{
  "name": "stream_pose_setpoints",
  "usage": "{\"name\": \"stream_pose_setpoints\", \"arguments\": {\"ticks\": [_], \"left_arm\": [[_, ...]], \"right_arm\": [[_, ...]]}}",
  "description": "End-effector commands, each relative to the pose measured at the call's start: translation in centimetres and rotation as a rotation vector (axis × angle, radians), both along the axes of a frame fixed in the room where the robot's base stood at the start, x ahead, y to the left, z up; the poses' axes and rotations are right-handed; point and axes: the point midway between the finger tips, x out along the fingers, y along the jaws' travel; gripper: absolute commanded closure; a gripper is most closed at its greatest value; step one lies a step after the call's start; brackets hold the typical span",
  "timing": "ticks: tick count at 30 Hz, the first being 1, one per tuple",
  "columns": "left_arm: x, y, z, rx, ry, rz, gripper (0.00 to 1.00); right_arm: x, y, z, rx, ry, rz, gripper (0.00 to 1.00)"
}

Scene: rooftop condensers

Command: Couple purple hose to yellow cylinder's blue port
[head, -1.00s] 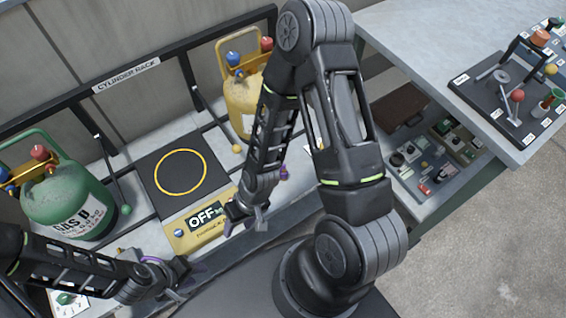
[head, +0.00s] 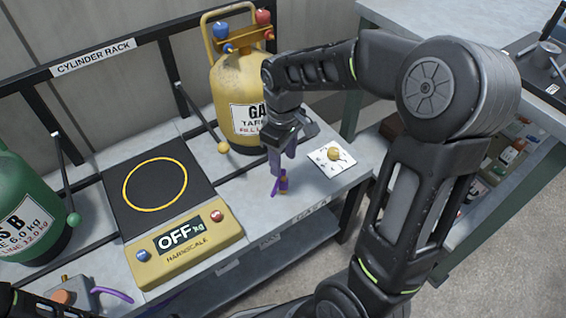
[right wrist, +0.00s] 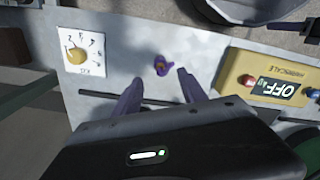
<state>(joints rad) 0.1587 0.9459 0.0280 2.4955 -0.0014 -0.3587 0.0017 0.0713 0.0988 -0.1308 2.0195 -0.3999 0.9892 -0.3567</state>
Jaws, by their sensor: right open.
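The yellow cylinder (head: 238,92) stands upright at the back of the bench. It has a blue knob (head: 221,30) with a blue port (head: 228,48) below it, and a red knob (head: 263,17) on its right. The purple hose's end (head: 283,186) is on the bench front; it also shows in the right wrist view (right wrist: 162,66). My right gripper (head: 282,167) is open, pointing down just above that end. In the right wrist view the hose end lies just beyond the gap between the parted fingers (right wrist: 161,91). My left gripper is out of view.
The yellow scale (head: 185,243) reads OFF, with its black pad (head: 120,190) empty. A green cylinder (head: 25,215) stands at left. A white dial plate with a yellow knob (head: 333,155) is right of the hose end. A grey block (head: 75,290) with a purple hose piece is at lower left.

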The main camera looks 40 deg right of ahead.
Motion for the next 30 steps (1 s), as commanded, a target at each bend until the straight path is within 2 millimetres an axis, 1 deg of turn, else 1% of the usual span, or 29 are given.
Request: {"name": "stream_pose_setpoints", "arguments": {"ticks": [5, 8, 11, 21, 25, 30], "left_arm": [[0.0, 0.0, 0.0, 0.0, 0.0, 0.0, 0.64], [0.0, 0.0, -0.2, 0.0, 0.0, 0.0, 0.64], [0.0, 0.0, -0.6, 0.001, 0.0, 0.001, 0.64], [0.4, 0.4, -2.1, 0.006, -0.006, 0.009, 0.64], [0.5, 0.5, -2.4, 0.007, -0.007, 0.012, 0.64], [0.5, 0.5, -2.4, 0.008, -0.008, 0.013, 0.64]], "right_arm": [[0.0, 0.0, -0.1, 0.001, 0.0, -0.001, 0.51], [0.0, 0.1, -0.7, 0.002, 0.002, -0.001, 0.51], [-0.1, 0.1, -1.7, 0.001, 0.003, -0.001, 0.51], [-0.1, 0.1, -6.6, 0.002, 0.003, -0.002, 0.51], [0.0, 0.1, -7.7, 0.002, 0.002, -0.002, 0.51], [0.0, 0.1, -7.9, 0.002, 0.001, -0.002, 0.51]]}}
